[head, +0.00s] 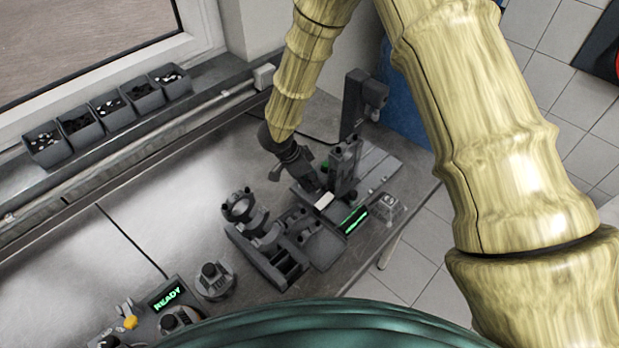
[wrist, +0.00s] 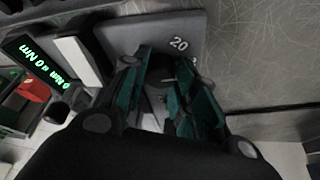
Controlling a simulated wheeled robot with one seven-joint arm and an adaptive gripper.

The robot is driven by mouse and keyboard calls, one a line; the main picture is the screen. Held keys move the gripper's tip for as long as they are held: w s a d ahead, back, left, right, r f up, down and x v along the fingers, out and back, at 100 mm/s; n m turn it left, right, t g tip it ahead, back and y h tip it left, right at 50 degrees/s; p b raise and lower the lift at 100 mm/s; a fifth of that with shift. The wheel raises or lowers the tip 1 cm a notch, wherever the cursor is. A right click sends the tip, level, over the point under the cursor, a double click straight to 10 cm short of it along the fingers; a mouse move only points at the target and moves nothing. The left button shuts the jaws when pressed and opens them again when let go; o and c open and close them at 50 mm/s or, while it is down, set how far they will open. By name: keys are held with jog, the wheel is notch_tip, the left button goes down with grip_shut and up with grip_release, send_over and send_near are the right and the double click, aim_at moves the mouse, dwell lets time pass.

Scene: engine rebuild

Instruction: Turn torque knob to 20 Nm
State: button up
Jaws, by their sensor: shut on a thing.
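My gripper (head: 297,168) reaches down at the machine at the back right of the bench in the head view. In the wrist view its green-lined fingers (wrist: 164,82) close around the dark torque knob (wrist: 160,71), which is mostly hidden between them. A white "20" mark (wrist: 179,43) shows on the grey panel just beyond the fingertips. A second mark beside it is partly covered by a finger. A display with green text (wrist: 36,62) sits at the left of the wrist view, and its text is upside down with "0" and "Nm" legible. The knob's pointer is not clear.
A grey holder with rings and slots (head: 262,241) stands left of the machine. A control box reading READY (head: 167,296) is at the front left. Several small bins (head: 108,113) line the window sill. The bench's middle left is clear.

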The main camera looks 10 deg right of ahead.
jog(key=n, duration=0.1)
jog(key=n+t+p, duration=0.1)
jog(key=n, duration=0.2)
jog(key=shift+d+r+n+t, duration=0.2)
jog(key=shift+d+n+t, duration=0.05)
jog(key=shift+n+t, duration=0.15)
jog(key=shift+o, duration=0.2)
jog(key=n+t+y+p, duration=0.1)
jog(key=n, duration=0.2)
jog(key=shift+n+y, duration=0.4)
jog(key=shift+n, duration=0.3)
jog(key=o, duration=1)
jog(key=shift+f, duration=0.1)
jog(key=shift+s, duration=0.1)
jog(key=v, duration=0.8)
